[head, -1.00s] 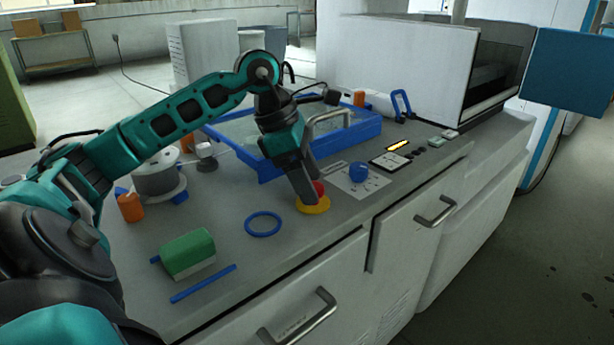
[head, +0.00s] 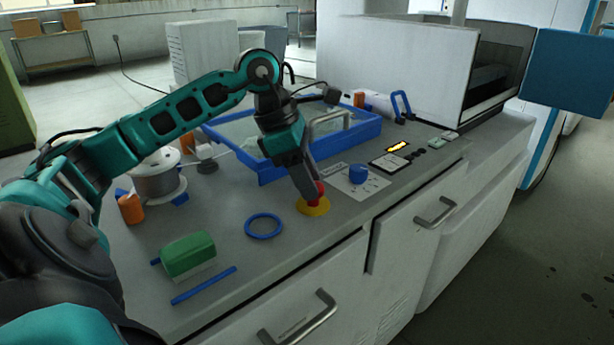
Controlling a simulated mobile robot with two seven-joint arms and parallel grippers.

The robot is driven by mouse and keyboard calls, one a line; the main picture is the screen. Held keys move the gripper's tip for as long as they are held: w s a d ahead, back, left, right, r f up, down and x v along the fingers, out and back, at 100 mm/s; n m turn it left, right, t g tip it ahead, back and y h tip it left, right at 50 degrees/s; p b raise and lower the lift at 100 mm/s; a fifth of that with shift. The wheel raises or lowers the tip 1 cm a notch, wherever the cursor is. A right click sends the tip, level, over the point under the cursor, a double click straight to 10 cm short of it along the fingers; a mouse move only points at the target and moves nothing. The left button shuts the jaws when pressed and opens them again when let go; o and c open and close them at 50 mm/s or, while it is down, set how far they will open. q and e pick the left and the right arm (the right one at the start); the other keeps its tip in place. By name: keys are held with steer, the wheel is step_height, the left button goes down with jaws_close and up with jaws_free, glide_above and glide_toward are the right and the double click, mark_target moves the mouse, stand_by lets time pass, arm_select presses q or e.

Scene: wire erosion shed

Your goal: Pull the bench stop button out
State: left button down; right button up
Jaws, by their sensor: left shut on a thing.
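The bench stop button is a red head (head: 317,191) on a round yellow base (head: 314,207), near the front edge of the grey bench top (head: 222,226). My left gripper (head: 314,194) points down at it from above and is shut on the red head, which its fingers partly cover. How far the head stands out from the base is hard to tell. My right gripper is not in view.
A blue-rimmed tray (head: 262,174) stands close behind my left gripper. A blue ring (head: 263,225), a green-topped block (head: 188,254) and a blue rod (head: 203,285) lie left. A small blue cylinder (head: 357,173) stands on a white sheet to the right.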

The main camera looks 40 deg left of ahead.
arm_select(q)
steer(key=shift+r, duration=0.5)
steer(key=shift+f, duration=0.1)
steer(key=c, duration=0.9)
jaws_free()
steer(key=shift+c, duration=0.2)
steer(key=o, duration=0.3)
steer(key=p+v, duration=0.2)
steer(key=v, duration=1.1)
steer(key=shift+s+d+f, duration=0.1)
steer(key=shift+s, duration=0.05)
